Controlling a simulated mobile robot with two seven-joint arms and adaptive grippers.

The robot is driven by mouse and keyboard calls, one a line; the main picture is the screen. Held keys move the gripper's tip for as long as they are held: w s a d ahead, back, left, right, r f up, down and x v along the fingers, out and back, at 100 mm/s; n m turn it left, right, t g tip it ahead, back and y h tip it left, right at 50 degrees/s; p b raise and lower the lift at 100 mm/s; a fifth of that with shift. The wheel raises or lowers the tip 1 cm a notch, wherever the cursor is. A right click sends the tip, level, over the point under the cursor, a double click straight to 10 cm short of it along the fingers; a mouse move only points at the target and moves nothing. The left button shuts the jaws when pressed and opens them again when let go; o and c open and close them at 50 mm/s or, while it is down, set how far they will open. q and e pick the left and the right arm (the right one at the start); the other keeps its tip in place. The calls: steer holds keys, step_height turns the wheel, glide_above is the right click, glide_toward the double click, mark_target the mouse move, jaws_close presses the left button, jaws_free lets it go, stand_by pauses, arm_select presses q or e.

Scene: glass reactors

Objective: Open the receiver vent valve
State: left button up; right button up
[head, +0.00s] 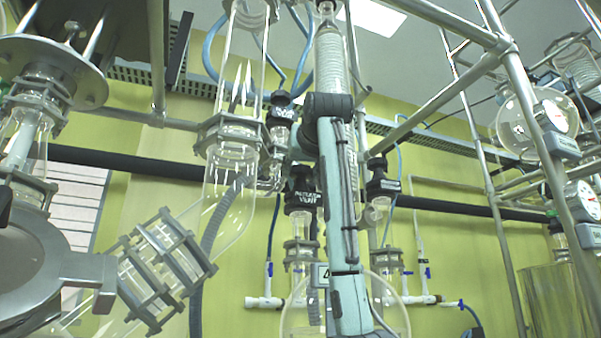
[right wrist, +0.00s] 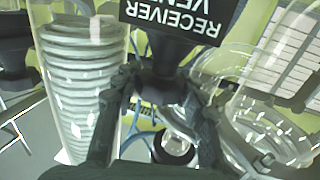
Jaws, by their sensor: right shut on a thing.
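The receiver vent valve (head: 303,198) is black with a white-lettered label and sits on upright glass in the middle of the head view. In the right wrist view its black label (right wrist: 178,15) appears upside down at the top, with a narrower dark neck below it. My right gripper (right wrist: 163,88) has its two dark fingers on either side of this neck, shut on the valve. In the head view my right arm rises in front of the glassware, and the gripper (head: 299,160) is partly hidden behind it at the valve's top. My left gripper is not in view.
A coiled glass condenser (head: 331,62) stands close behind my arm; it also shows in the right wrist view (right wrist: 80,85). Another black-capped valve (head: 383,186) is to the right. Metal frame poles (head: 500,160) and glass pipework (head: 228,185) crowd both sides.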

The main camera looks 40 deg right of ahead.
steer(key=n+t+y, duration=0.1)
steer(key=n+y, duration=0.1)
steer(key=y, duration=0.1)
steer(key=shift+d, duration=0.1)
steer(key=shift+c, duration=0.2)
steer(key=n+y, duration=0.1)
steer(key=y, duration=0.1)
steer(key=shift+r+n+t+y, duration=0.1)
steer(key=shift+n+t+y, duration=0.2)
steer(key=shift+n+y, duration=0.1)
steer(key=shift+r+n+y+p, duration=0.1)
steer(key=shift+n+y+p, duration=0.4)
steer(key=shift+n+y, duration=0.5)
steer(key=n+y, duration=0.1)
steer(key=y, duration=0.2)
steer(key=shift+f+n+g+y, duration=0.2)
steer(key=shift+n+g+y, duration=0.2)
steer(key=shift+n+y, duration=0.65)
steer(key=o, duration=0.9)
steer(key=shift+o, duration=0.2)
steer(key=shift+m, duration=0.25)
